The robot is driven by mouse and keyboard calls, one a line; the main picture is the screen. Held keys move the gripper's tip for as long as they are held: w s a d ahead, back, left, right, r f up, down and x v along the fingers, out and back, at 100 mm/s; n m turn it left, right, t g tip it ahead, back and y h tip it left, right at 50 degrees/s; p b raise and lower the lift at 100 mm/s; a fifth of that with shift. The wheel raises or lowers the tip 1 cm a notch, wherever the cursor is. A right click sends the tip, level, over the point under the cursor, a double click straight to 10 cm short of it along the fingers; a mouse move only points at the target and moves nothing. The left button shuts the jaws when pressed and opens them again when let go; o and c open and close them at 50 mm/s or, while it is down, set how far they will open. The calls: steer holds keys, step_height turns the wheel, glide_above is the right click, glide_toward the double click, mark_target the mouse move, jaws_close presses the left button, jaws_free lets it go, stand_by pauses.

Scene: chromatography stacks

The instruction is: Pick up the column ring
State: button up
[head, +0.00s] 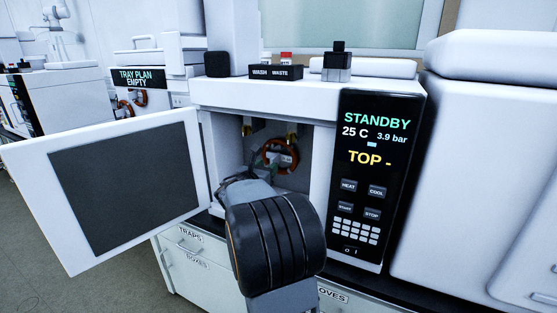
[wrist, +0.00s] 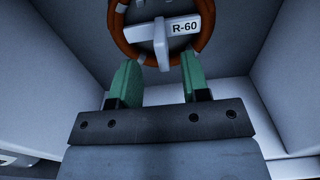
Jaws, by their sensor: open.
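The column ring (head: 268,153) is an orange-brown coil with a pale cross-shaped holder. It hangs inside the open oven of the instrument, partly hidden by my arm in the head view. My gripper (wrist: 158,70) has green fingers set wide apart, one on each side below the holder's lower arm. Nothing is between the fingertips that I can make out as held. Whether the fingers touch the ring is unclear.
The oven door (head: 120,190) stands open to the left. The control panel (head: 372,180) on the right reads STANDBY, 25 C and TOP. Oven walls (wrist: 255,60) are close on both sides. Another instrument with coils (head: 135,97) is behind left.

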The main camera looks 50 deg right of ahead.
steer(key=shift+x, duration=2.9)
steer(key=shift+s, duration=0.1)
steer(key=shift+c, duration=0.3)
jaws_close()
